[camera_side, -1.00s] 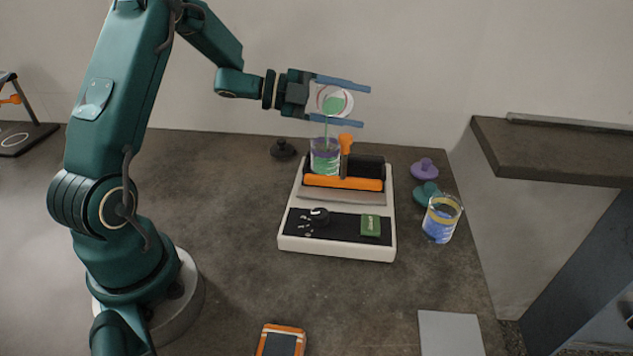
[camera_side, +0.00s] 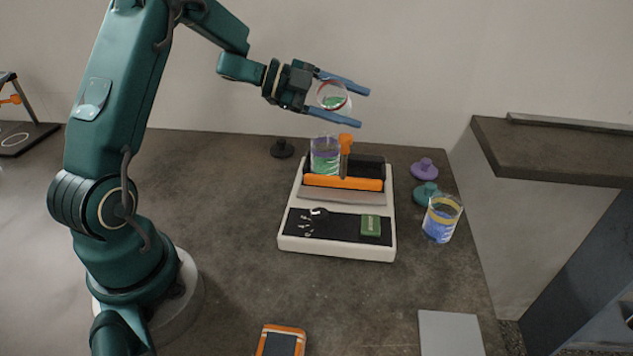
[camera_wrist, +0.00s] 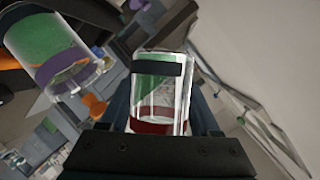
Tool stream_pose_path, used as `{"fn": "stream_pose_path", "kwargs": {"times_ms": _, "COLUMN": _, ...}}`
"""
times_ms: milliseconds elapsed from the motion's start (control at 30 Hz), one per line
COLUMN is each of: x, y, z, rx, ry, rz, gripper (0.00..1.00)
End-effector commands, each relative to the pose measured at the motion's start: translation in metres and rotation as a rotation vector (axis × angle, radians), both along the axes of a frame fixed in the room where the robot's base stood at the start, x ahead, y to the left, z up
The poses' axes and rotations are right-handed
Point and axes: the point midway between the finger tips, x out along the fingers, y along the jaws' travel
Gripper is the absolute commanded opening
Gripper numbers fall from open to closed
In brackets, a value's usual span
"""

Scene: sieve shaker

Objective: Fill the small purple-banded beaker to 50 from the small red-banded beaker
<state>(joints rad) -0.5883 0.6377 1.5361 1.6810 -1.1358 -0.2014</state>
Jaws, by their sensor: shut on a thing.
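My gripper (camera_side: 340,99) is shut on the small red-banded beaker (camera_side: 333,95) and holds it tilted in the air above the shaker. The red-banded beaker holds some green liquid, and it also shows in the wrist view (camera_wrist: 160,95) between the fingers. The small purple-banded beaker (camera_side: 325,157) stands upright on the shaker's platform, directly below and slightly left of the held beaker. It contains green liquid; its scale is too small to read. It also shows at the upper left of the wrist view (camera_wrist: 50,45). No stream runs between the beakers.
The white sieve shaker (camera_side: 288,243) has an orange clamp bar (camera_side: 345,183) and upright orange post beside the purple-banded beaker. A yellow-banded beaker with blue liquid (camera_side: 440,222) stands right. Purple (camera_side: 424,169), teal (camera_side: 425,194) and black (camera_side: 282,149) knobbed pieces lie nearby.

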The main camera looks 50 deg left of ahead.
Motion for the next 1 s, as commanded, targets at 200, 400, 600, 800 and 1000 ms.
{"fn": "stream_pose_path", "kwargs": {"times_ms": 200, "x": 0.003, "y": 0.002, "z": -0.005, "rx": -0.054, "ry": 0.086, "rz": 0.007, "gripper": 0.03}}
{"fn": "stream_pose_path", "kwargs": {"times_ms": 400, "x": 0.011, "y": 0.007, "z": -0.012, "rx": -0.123, "ry": 0.188, "rz": 0.015, "gripper": 0.03}}
{"fn": "stream_pose_path", "kwargs": {"times_ms": 600, "x": 0.019, "y": 0.011, "z": -0.017, "rx": -0.19, "ry": 0.288, "rz": 0.021, "gripper": 0.03}}
{"fn": "stream_pose_path", "kwargs": {"times_ms": 800, "x": 0.026, "y": 0.015, "z": -0.028, "rx": -0.253, "ry": 0.38, "rz": 0.026, "gripper": 0.02}}
{"fn": "stream_pose_path", "kwargs": {"times_ms": 1000, "x": 0.031, "y": 0.018, "z": -0.049, "rx": -0.308, "ry": 0.461, "rz": 0.028, "gripper": 0.02}}
